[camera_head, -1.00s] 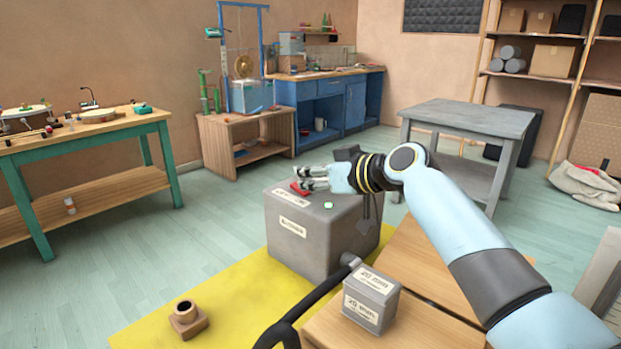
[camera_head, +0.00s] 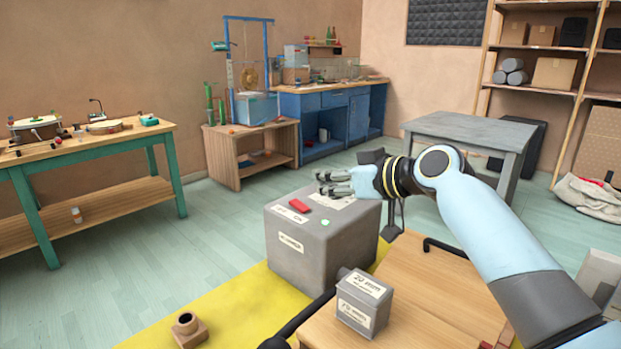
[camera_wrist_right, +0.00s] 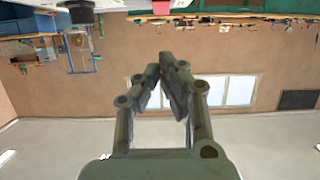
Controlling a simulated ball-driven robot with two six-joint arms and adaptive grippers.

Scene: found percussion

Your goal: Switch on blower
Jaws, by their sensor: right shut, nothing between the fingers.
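The blower is a grey box (camera_head: 335,250) with a white front label, standing at the middle of the head view. On its top lies a red switch piece (camera_head: 299,205) with a printed white label beside it. A small pale green spot (camera_head: 327,223) sits near the top's front edge; I cannot tell whether it is lit. My right gripper (camera_head: 322,184) is shut and empty, above the far part of the box top and apart from the red switch. The wrist view shows its closed fingers (camera_wrist_right: 165,75) and a red piece (camera_wrist_right: 161,8), probably the switch. My left gripper is out of view.
A small grey labelled box (camera_head: 364,303) stands on a wooden surface (camera_head: 430,290) in front of the blower. A dark pipe lies beside it. A small brown block with a ring (camera_head: 188,328) is on the yellow floor area.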

